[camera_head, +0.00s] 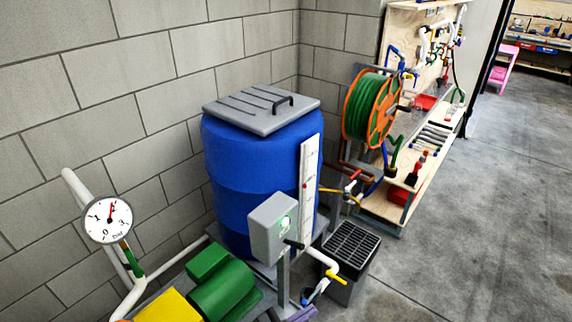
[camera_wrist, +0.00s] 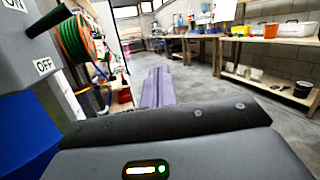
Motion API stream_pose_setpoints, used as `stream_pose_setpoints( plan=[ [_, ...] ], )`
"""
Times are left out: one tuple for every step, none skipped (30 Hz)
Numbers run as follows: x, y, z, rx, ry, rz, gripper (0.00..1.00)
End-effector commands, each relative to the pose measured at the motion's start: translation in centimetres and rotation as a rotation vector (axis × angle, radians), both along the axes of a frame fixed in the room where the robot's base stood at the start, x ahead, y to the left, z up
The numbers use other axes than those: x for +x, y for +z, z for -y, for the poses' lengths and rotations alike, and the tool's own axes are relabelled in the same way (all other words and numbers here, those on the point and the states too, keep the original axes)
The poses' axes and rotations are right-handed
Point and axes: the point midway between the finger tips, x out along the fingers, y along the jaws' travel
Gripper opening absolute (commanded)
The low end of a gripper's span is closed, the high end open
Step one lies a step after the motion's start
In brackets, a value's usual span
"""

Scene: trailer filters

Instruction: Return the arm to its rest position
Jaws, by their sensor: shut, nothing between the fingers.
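My gripper (camera_wrist: 158,74) shows in the wrist view as two purple-grey fingers pressed together, pointing away over open floor. Nothing is between them. A small purple piece at the bottom edge of the head view may be part of it; I cannot tell. A grey switch box (camera_wrist: 24,40) with ON and OFF labels and a dark lever (camera_wrist: 48,20) is close on the left in the wrist view, apart from the fingers. In the head view the grey box (camera_head: 272,228) stands before the blue barrel (camera_head: 235,175) and shows a green mark.
A green pump (camera_head: 222,290) and pressure gauge (camera_head: 107,219) are at lower left. A black grated bin (camera_head: 351,250) and orange hose reel (camera_head: 371,108) stand right of the barrel. Floor (camera_head: 480,220) is clear at right. Workbenches (camera_wrist: 280,85) stand at right in the wrist view.

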Motion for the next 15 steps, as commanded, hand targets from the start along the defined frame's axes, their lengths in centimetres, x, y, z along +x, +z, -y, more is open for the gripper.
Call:
stream_pose_setpoints(
  plan=[
    [-0.3, 0.3, 1.3, 0.080, -0.084, -0.007, 0.00],
    [-0.5, 0.3, 2.0, 0.128, -0.131, -0.011, 0.00],
    [-0.8, 0.3, 2.9, 0.188, -0.192, -0.012, 0.00],
    [-1.1, 0.3, 3.4, 0.235, -0.237, -0.012, 0.00],
    [-1.4, 0.3, 3.9, 0.283, -0.281, -0.012, 0.00],
    [-1.8, 0.3, 4.5, 0.345, -0.340, -0.006, 0.00],
    [-2.1, 0.4, 4.9, 0.391, -0.383, 0.000, 0.00],
    [-2.4, 0.4, 5.3, 0.439, -0.424, 0.005, 0.00],
    [-2.8, 0.4, 5.7, 0.501, -0.481, 0.016, 0.00],
    [-3.1, 0.5, 6.0, 0.547, -0.523, 0.025, 0.00],
    [-3.3, 0.6, 6.2, 0.594, -0.563, 0.036, 0.00],
    [-3.6, 0.7, 6.4, 0.657, -0.616, 0.054, 0.00],
    [-3.8, 0.8, 6.5, 0.702, -0.656, 0.068, 0.00],
    [-4.0, 1.0, 6.6, 0.749, -0.693, 0.082, 0.00],
    [-4.2, 1.2, 6.8, 0.811, -0.743, 0.106, 0.00]
  ],
)
